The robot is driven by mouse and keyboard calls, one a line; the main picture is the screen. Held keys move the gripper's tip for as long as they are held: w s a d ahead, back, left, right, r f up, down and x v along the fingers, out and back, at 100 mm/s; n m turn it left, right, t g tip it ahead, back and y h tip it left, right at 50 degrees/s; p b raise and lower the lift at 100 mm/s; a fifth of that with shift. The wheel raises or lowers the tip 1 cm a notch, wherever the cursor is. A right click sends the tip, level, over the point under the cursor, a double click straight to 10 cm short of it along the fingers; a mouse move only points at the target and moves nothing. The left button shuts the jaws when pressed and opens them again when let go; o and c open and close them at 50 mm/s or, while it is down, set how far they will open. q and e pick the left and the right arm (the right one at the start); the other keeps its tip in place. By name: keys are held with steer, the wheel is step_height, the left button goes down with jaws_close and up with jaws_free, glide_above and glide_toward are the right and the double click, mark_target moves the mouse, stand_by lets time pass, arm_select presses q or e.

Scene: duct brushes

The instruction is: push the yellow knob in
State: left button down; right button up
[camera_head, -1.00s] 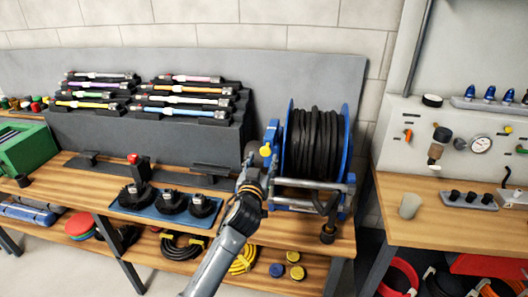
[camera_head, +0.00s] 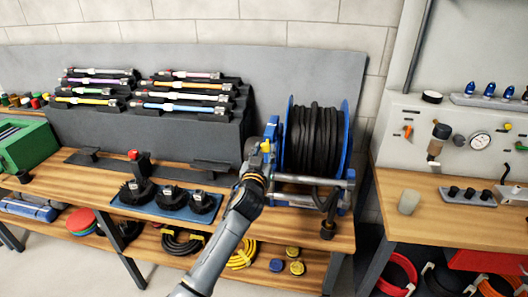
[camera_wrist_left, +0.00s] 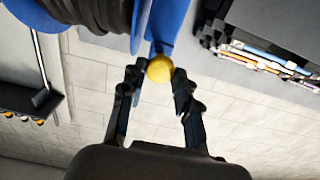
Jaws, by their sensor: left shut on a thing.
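The yellow knob (camera_head: 265,147) is on the left side of a blue reel (camera_head: 347,140) wound with black hose, in the head view. In the left wrist view the knob is a round yellow ball (camera_wrist_left: 160,69) at the end of a blue part of the reel. My left gripper (camera_head: 259,157) is at the knob, and in the left wrist view its two dark fingers (camera_wrist_left: 158,78) are shut on it from both sides. The knob's shaft is hidden. My right gripper is not in view.
The reel stands on a wooden bench (camera_head: 100,190). A blue tray (camera_head: 128,206) with black brushes lies left of my arm. A rack (camera_head: 190,128) of coloured rods stands behind.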

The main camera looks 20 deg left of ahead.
arm_select(q)
steer(key=shift+b+x, duration=0.7)
steer(key=shift+x, duration=0.25)
steer(key=shift+w+a, duration=0.1)
steer(key=shift+w, duration=0.1)
steer(key=shift+s+r, duration=0.1)
steer(key=shift+r, duration=0.1)
steer(key=c, duration=1.3)
jaws_free()
steer(key=shift+c, duration=0.2)
steer(key=o, duration=0.3)
steer(key=shift+o, duration=0.2)
steer(key=shift+w+f, duration=0.2)
steer(key=shift+w, duration=0.1)
steer(key=v, duration=1.2)
steer(key=shift+a, duration=0.1)
